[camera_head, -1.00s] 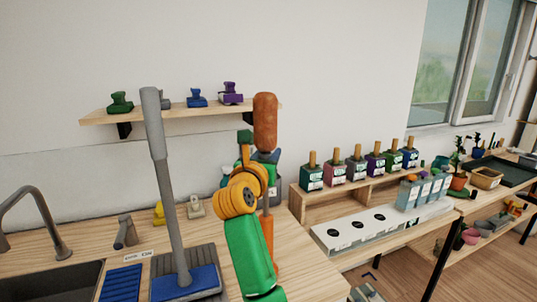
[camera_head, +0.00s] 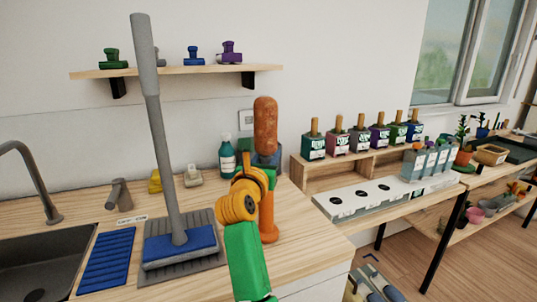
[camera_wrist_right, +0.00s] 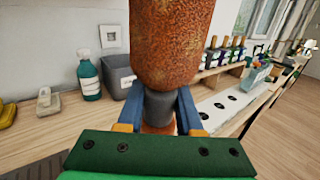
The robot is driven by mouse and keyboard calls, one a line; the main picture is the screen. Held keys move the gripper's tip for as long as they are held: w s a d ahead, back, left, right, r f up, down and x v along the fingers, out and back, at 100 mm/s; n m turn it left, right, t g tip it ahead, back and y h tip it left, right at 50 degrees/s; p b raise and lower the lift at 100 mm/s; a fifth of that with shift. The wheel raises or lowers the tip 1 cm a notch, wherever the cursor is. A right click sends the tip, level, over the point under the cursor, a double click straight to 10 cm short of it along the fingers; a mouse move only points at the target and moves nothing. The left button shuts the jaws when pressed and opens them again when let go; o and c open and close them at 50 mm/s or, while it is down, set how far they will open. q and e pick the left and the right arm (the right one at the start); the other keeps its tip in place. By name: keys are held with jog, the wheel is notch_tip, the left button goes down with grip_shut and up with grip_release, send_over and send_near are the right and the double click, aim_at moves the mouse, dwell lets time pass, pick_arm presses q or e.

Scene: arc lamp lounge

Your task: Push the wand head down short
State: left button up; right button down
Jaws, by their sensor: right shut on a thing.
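The wand (camera_head: 268,232) stands upright on the wooden counter, its orange stem and round foot showing behind my right arm. Its head (camera_head: 265,125) is a thick brown, speckled cylinder at the top. It fills the upper middle of the right wrist view (camera_wrist_right: 168,45), with a grey neck (camera_wrist_right: 160,104) below it. My right gripper (camera_wrist_right: 160,115) has its blue fingers on both sides of the neck, just under the head, and is shut on it. In the head view the gripper is largely hidden by my orange wrist. My left gripper is not in view.
A tall grey pole with a blue-padded foot (camera_head: 168,185) stands on a ribbed mat to the left, beside a sink (camera_head: 35,265). A teal bottle (camera_head: 227,156) and a grey box stand behind the wand. A rack with several bottles (camera_head: 338,142) is at the right.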

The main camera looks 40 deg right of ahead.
jog(key=shift+f, duration=0.45)
jog(key=c, duration=0.8)
grip_release()
jog(key=shift+o, duration=1.3)
jog(key=shift+w+d+f, duration=0.1)
jog(key=shift+w+d, duration=0.15)
jog(key=shift+w, duration=0.05)
jog(key=b+v, duration=0.2)
jog(key=v, duration=0.5)
